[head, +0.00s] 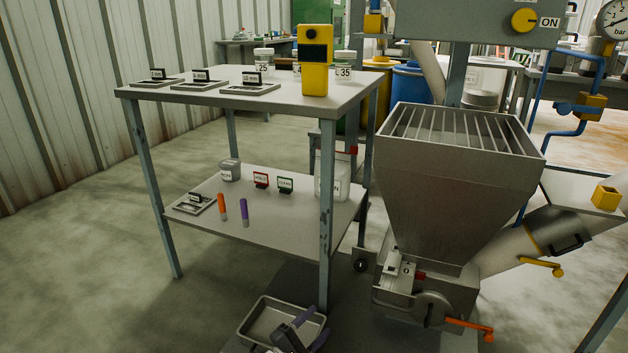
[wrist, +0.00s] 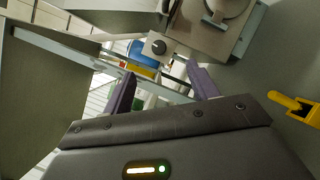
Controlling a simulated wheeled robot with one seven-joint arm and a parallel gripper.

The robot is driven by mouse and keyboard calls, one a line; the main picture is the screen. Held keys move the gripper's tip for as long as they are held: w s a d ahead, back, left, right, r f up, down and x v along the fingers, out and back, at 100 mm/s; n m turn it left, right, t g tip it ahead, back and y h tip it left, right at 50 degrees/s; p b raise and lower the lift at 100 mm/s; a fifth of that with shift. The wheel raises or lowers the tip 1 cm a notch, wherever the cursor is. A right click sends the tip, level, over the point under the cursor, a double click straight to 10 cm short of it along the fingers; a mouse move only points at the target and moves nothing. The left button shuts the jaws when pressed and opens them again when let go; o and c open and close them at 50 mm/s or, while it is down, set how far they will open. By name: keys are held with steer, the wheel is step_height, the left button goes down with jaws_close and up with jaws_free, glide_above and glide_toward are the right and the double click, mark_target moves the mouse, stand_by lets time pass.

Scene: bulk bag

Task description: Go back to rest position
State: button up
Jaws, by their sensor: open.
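My gripper (head: 312,327) shows at the bottom edge of the head view, low in front of the table and over the right part of a shallow metal tray (head: 250,323). In the wrist view its two purple fingers (wrist: 162,88) stand apart with nothing between them, so it is open and empty. Most of my arm is out of the head view.
A two-level table (head: 140,93) holds jars, labels and a yellow device (head: 315,75). A grated hopper (head: 450,190) with an orange-handled valve (head: 470,325) stands close to the right. The floor (head: 90,250) at left is clear.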

steer(key=s+d+m+g+y+p, duration=0.2)
steer(key=s+d+m+g+y, duration=0.3)
steer(key=s+d+m+g, duration=0.7)
steer(key=s+d+r+m+t+y+p, duration=0.1)
steer(key=s+r+y, duration=0.2)
steer(key=r, duration=0.7)
steer(key=s+d+r+m+t+y+p, duration=0.1)
steer(key=s+r+y, duration=0.2)
steer(key=s+r, duration=0.3)
steer(key=s+d+r+m+t+y+p, duration=0.1)
steer(key=s+r+y, duration=0.2)
steer(key=r, duration=1.2)
steer(key=shift+s+r+m, duration=0.35)
steer(key=shift+s+m, duration=0.05)
steer(key=shift+s, duration=0.25)
